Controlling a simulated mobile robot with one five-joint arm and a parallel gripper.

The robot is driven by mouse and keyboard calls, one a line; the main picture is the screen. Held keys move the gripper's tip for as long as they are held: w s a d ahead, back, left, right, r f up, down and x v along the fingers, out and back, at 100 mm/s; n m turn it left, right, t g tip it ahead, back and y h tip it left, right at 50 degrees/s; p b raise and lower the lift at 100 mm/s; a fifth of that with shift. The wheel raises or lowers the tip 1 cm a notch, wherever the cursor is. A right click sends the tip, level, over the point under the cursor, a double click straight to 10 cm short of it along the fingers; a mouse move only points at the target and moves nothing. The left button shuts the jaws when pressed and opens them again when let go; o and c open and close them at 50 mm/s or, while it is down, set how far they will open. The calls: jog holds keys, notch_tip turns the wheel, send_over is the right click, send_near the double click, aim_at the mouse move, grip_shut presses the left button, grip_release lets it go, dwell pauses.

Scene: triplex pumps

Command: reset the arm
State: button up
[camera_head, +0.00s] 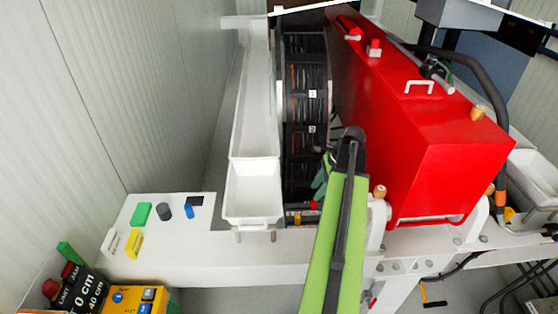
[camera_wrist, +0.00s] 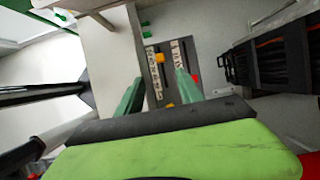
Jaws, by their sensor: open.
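My gripper (camera_wrist: 160,84) shows in the wrist view as two green fingers standing apart. I see nothing held between them. Beyond the fingertips is a grey panel with pale strips and small yellow and red parts. In the head view my green arm reaches up from the bottom centre. A bit of the gripper (camera_head: 320,182) shows just left of the arm's far end, beside the black rack (camera_head: 305,120). The rest of it is hidden behind the arm.
A red pump housing (camera_head: 440,150) stands close right of my arm. A white bin (camera_head: 253,192) is at left. Small coloured blocks lie on a white ledge (camera_head: 180,225) further left. Black and yellow boxes (camera_head: 85,290) sit lower left. A ribbed wall (camera_head: 130,90) bounds the left.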

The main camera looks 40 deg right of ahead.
aim_at(298, 216)
jog(key=b+x, duration=0.7)
jog(key=x, duration=0.1)
jog(key=b+x, duration=0.7)
jog(key=x, duration=0.1)
jog(key=shift+s+d, duration=0.2)
jog(key=shift+d, duration=0.05)
jog(key=shift+w+a+f+b, duration=0.3)
jog(key=shift+f+b, duration=0.25)
jog(key=shift+b, duration=0.15)
